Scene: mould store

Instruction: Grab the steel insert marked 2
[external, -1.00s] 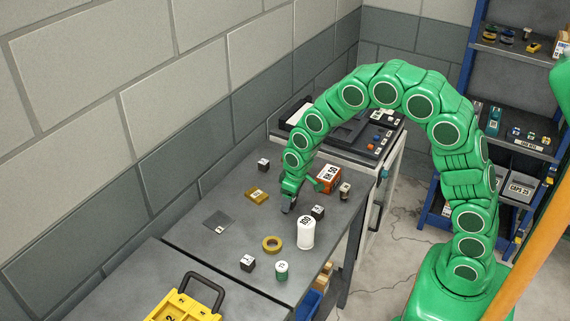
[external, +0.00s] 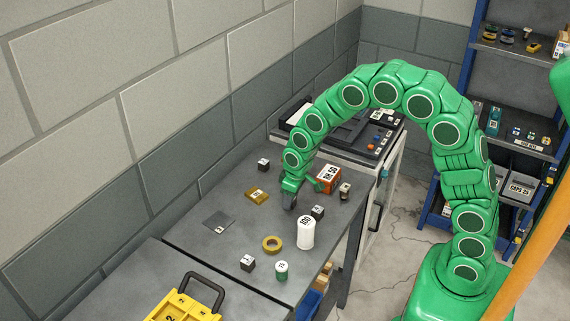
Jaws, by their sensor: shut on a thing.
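My gripper (external: 289,203) is low over the middle of the grey bench, pointing down. It is shut on a small dark grey thing mostly hidden by the fingers; I cannot read any mark on it. Small dark blocks with white labels stand on the bench: one at the back left (external: 264,164), one just right of my gripper (external: 318,211), and one near the front (external: 247,262). Their numbers are too small to read surely, so I cannot tell which is the insert marked 2.
An orange-brown box (external: 327,178) stands behind my gripper. A white cylinder (external: 306,233), a brass ring (external: 272,244) and a green-and-white cylinder (external: 281,270) stand in front. A brass block (external: 257,196) and a flat grey plate (external: 218,222) lie left. Bare bench (external: 195,250) shows at left.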

